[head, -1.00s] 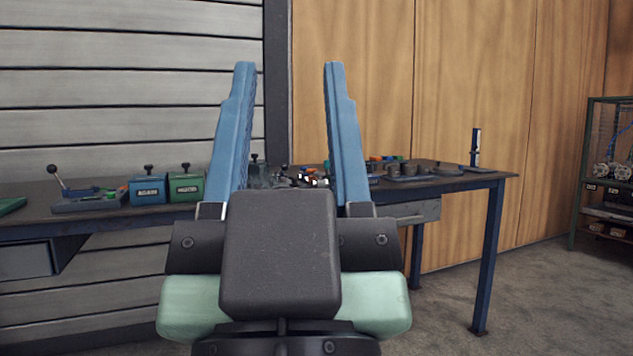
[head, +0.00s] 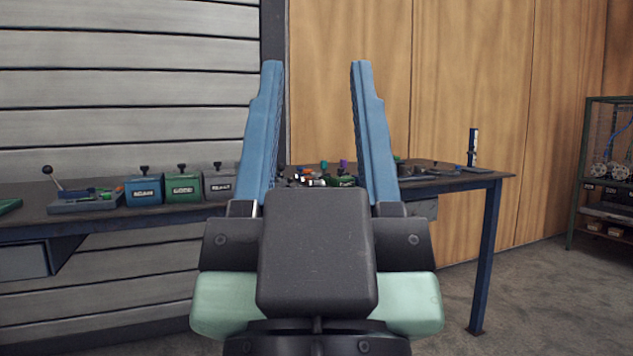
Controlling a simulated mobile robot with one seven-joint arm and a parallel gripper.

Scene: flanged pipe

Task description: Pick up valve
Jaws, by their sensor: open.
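My gripper (head: 316,72) is open and empty, its two blue fingers pointing up in the picture in front of the workbench. No single valve can be made out for certain. Between the fingers, a cluster of small parts (head: 318,180) lies on the bench, some dark, with green, purple, orange and white bits. My gripper is apart from them and hides part of the bench top behind its fingers and palm.
The dark workbench (head: 470,175) runs across the view. A blue box (head: 144,190), a green box (head: 183,188) and a grey box (head: 219,187) stand on its left part. A tray with a black-knobbed lever (head: 80,203) is farther left. A shelf rack (head: 597,170) stands at the right.

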